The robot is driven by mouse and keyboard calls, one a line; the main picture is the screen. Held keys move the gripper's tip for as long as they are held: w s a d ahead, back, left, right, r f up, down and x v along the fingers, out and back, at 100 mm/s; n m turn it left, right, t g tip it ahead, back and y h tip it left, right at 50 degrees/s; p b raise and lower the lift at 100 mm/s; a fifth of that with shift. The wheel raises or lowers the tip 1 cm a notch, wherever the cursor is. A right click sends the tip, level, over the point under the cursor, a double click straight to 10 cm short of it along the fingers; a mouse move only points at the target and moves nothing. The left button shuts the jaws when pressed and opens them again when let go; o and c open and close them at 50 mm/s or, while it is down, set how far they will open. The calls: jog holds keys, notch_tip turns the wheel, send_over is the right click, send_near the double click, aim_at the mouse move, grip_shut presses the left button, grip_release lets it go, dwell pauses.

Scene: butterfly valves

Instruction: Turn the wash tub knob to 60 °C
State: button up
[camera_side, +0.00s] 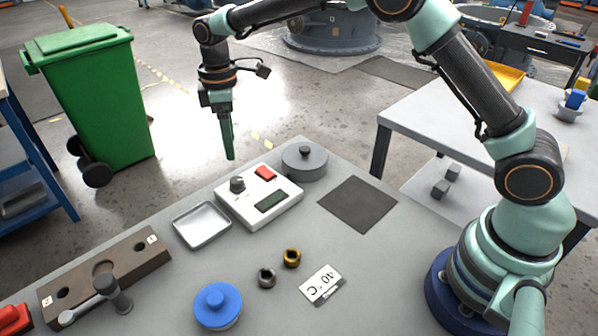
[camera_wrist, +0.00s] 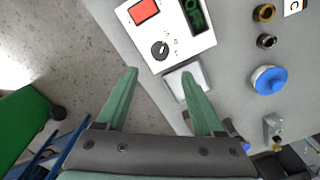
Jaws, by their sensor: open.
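A white control box (camera_side: 283,205) stands on the grey bench, with a black knob (camera_side: 237,184), a red button (camera_side: 265,173) and a dark display (camera_side: 271,201). In the wrist view the knob (camera_wrist: 160,50) has a pale pointer line, with small marks around it too small to read. My gripper (camera_side: 230,157) hangs pointing down, above and behind the box, apart from the knob. In the wrist view its two green fingers (camera_wrist: 160,73) are spread with nothing between them held; the knob shows just beyond their tips. A white card (camera_side: 322,285) reads "40 °C", upside down in the side view.
A shallow metal tray (camera_side: 202,224) and a grey lidded round pot (camera_side: 305,161) flank the box. A blue round lidded thing (camera_side: 218,306), two small rings (camera_side: 291,257) and a brown holed block (camera_side: 130,262) are on the bench. A dark mat (camera_side: 357,204) lies right.

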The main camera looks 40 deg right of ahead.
aim_at(236, 180)
notch_tip(236, 180, down, 10)
jog(key=shift+f, duration=0.15)
dwell(0.3)
grip_shut()
